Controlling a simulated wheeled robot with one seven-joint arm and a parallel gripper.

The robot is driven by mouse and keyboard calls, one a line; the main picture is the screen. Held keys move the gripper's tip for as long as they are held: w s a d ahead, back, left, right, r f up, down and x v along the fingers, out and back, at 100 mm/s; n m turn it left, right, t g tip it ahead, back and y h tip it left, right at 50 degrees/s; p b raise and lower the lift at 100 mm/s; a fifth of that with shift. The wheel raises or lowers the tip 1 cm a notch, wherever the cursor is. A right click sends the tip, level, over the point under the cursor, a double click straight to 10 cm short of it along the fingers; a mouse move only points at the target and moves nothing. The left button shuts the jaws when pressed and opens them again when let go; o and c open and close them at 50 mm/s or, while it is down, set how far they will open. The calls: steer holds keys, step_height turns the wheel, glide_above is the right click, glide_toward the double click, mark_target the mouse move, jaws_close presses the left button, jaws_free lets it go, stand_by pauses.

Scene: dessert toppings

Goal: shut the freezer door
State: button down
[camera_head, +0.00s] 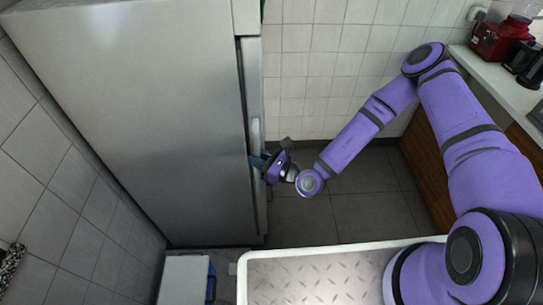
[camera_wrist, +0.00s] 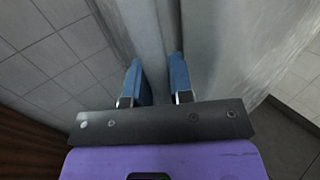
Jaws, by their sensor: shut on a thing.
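The freezer door (camera_head: 256,95) shows nearly edge-on in the head view, along the right side of the tall grey appliance (camera_head: 130,90). A narrow dark line runs between the door and the body. From this angle I cannot tell whether it is fully closed. My gripper (camera_head: 258,161) is at the door's front edge. In the wrist view my gripper (camera_wrist: 158,82) has its blue fingers on both sides of a pale upright bar (camera_wrist: 150,40), which looks like the door handle. The fingers hide part of it.
A white-rimmed tray with a metal floor (camera_head: 300,275) is in the foreground. A white box (camera_head: 185,280) stands at its left. A counter (camera_head: 500,75) with a red appliance (camera_head: 495,40) is at the right. Dark tiled floor (camera_head: 365,215) is clear between appliance and counter.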

steer(key=shift+a+r, duration=0.1)
steer(key=shift+a, duration=0.4)
steer(key=c, duration=1)
jaws_free()
steer(key=shift+s+a, duration=0.1)
steer(key=shift+a, duration=0.15)
steer(key=shift+d, duration=0.1)
steer(key=v, duration=1)
steer(key=shift+s+d, duration=0.2)
steer(key=shift+d, duration=0.15)
